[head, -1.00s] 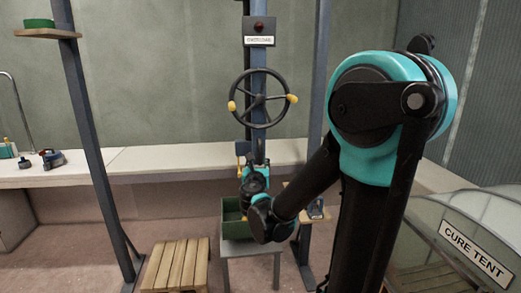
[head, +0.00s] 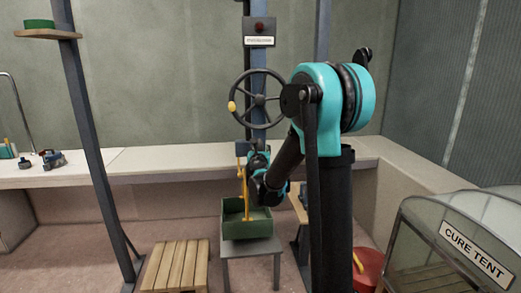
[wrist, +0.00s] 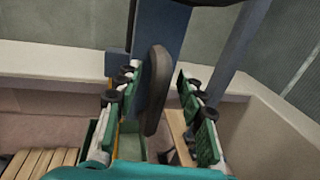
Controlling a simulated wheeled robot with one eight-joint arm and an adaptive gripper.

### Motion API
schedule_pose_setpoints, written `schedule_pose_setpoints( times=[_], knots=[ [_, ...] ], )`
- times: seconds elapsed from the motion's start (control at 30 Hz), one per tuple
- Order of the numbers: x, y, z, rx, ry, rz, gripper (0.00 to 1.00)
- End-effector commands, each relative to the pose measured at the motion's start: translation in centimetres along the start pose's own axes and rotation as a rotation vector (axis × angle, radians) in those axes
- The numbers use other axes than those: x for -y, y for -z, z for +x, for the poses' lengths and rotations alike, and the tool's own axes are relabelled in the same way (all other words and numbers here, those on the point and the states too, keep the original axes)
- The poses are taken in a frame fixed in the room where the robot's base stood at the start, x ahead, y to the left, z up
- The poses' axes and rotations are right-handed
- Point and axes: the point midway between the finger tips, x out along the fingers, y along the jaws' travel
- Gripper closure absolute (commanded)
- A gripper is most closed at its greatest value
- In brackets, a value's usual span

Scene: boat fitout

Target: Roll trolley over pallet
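A wooden pallet (head: 175,265) lies on the floor, left of a grey stand. I cannot make out a trolley in either view. A dark handwheel (head: 232,84) with a yellow knob is on the blue post; my arm hides its right side. My gripper (wrist: 153,110) is open, its green-padded fingers apart. A dark rounded piece (wrist: 155,85), perhaps the wheel's rim, shows between them; I cannot tell whether they touch it. In the head view my gripper is low in front of the post, below the wheel, partly hidden by my arm.
A green bin (head: 258,228) sits on the grey stand (head: 250,249), with a yellow upright piece (head: 245,197) at it. A slanted dark post (head: 90,130) stands left. A red bucket (head: 368,268) and the cure tent (head: 440,235) are at right.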

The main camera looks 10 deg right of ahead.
Motion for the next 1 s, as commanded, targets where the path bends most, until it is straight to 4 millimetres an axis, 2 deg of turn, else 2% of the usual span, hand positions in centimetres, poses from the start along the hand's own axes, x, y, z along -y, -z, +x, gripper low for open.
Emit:
schedule_pose_setpoints(
  times=[0.2,0.53,0.87,1.0],
  knots=[
    [-0.01,-0.01,0.01,0.0,0.0,0.0,0.61],
    [-0.02,-0.01,-0.01,0.0,0.0,0.0,1.0],
    [-0.04,-0.01,-0.03,0.0,0.0,0.0,1.0],
    [-0.7,0.0,-0.16,0.0,-0.003,0.0,1.0]
  ],
)
